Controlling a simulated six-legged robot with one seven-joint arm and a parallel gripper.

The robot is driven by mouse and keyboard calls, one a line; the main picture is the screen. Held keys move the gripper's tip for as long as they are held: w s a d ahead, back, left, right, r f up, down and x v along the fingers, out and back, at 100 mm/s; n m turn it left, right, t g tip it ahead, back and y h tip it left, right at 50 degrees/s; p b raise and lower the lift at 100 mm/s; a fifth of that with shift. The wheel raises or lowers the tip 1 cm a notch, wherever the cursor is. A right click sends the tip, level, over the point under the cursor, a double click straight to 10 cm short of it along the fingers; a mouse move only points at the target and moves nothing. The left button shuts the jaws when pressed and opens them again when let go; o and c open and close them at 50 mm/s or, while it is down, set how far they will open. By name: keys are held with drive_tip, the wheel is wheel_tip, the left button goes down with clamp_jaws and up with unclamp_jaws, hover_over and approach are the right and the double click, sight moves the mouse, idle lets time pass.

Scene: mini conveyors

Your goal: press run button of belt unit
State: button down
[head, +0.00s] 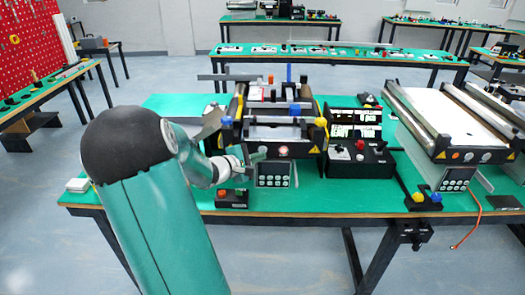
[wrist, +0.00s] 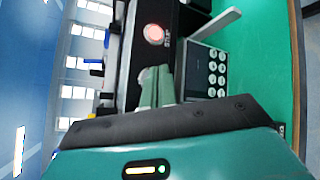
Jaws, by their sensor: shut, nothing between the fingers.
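The belt unit (head: 270,133) stands on the green bench in the middle of the head view, with a black front panel and yellow and blue end parts. A round red-lit button (head: 283,151) is on its front panel; it also shows in the wrist view (wrist: 154,34), with a small unreadable label. A grey keypad box (head: 273,180) with several round white buttons hangs below the panel; it also shows in the wrist view (wrist: 205,50). I cannot tell which button is run. My gripper (head: 262,154) is shut and empty before the panel, its fingertips (wrist: 154,74) just short of the lit button.
A black control box with a joystick (head: 360,160) is to the right. A second conveyor (head: 450,115) stands further right.

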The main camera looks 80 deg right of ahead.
idle(0.7)
drive_tip(key=shift+w+d, duration=0.1)
drive_tip(key=shift+d, duration=0.35)
